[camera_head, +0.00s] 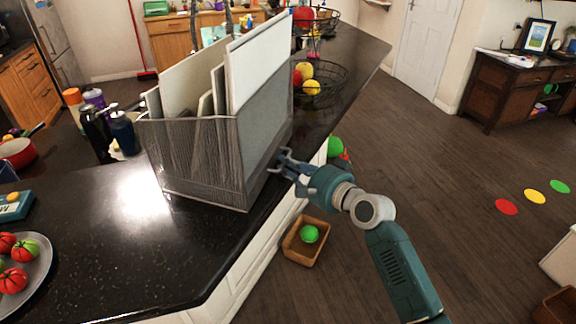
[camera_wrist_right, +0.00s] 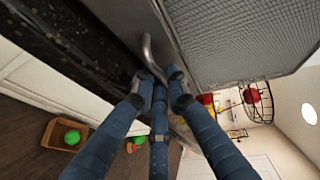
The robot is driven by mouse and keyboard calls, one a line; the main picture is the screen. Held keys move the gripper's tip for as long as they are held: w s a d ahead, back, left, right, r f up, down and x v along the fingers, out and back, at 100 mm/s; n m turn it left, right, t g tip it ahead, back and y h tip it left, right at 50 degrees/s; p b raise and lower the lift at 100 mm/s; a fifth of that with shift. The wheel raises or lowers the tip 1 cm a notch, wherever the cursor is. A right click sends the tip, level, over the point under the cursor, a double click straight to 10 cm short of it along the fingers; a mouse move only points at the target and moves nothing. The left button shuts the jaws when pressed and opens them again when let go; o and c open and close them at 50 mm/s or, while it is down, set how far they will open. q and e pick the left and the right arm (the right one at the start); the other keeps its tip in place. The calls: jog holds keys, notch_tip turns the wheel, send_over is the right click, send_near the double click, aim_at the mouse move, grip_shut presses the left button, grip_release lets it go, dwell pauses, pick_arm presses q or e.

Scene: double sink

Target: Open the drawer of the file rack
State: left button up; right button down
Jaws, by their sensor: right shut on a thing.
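The file rack (camera_head: 190,155), a grey mesh box with upright pale folders, stands on the black counter near its edge. My right gripper (camera_head: 284,165) is at the rack's right side, low down, coming in from the right. In the right wrist view my gripper (camera_wrist_right: 160,85) is closed around a curved metal drawer handle (camera_wrist_right: 150,52) on the rack's side. The fingers partly hide the handle. No gap around the drawer front shows clearly. My left gripper is not in view.
The black counter (camera_head: 100,225) holds a plate of tomatoes (camera_head: 35,265), dark bottles (camera_head: 122,130) and a wire fruit basket (camera_head: 325,85) behind the rack. A box with a green ball (camera_head: 310,234) stands on the floor. Open floor lies to the right.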

jog(key=s+d+b, duration=0.2)
jog(key=d, duration=0.6)
jog(key=s+d+b, duration=0.1)
jog(key=s+d, duration=0.2)
jog(key=d, duration=0.6)
jog(key=shift+s+d+b, duration=0.2)
jog(key=shift+s+b, duration=0.05)
jog(key=shift+b, duration=0.15)
jog(key=shift+f, duration=0.1)
jog(key=c, duration=1.7)
grip_release()
jog(key=v, duration=1.2)
